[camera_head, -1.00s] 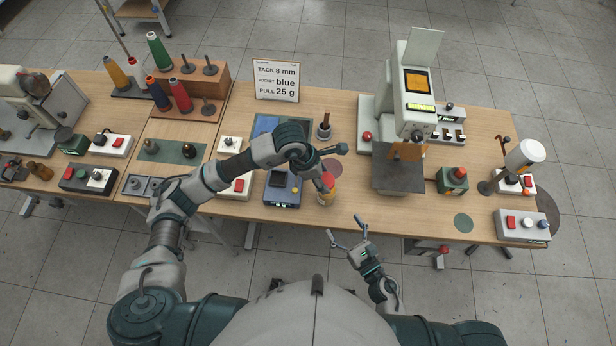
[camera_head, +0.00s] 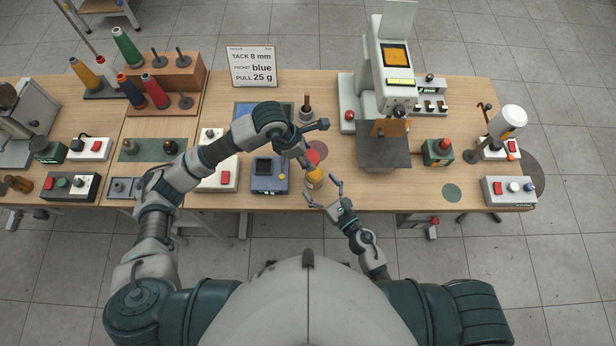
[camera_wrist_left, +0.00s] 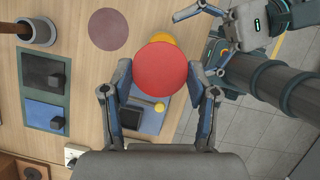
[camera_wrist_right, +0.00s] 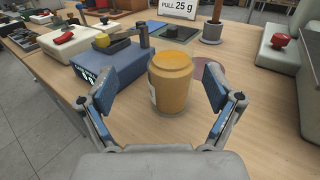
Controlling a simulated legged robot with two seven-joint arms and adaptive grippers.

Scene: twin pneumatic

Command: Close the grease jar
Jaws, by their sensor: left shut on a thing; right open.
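The grease jar is an orange-yellow jar (camera_head: 314,180) standing upright near the table's front edge. In the right wrist view the jar (camera_wrist_right: 172,88) is between the open fingers of my right gripper (camera_wrist_right: 160,90), a little beyond the tips. My left gripper (camera_head: 315,148) is shut on a round red lid (camera_wrist_left: 161,80). In the left wrist view the lid covers most of the jar; only an orange edge (camera_wrist_left: 163,39) shows. The lid is not visible in the right wrist view. My right gripper is also at the table's front edge in the head view (camera_head: 322,190).
A maroon disc (camera_wrist_left: 108,29) lies flat behind the jar. A cup with a brown handle (camera_head: 305,110) and a press (camera_head: 385,150) stand farther back.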

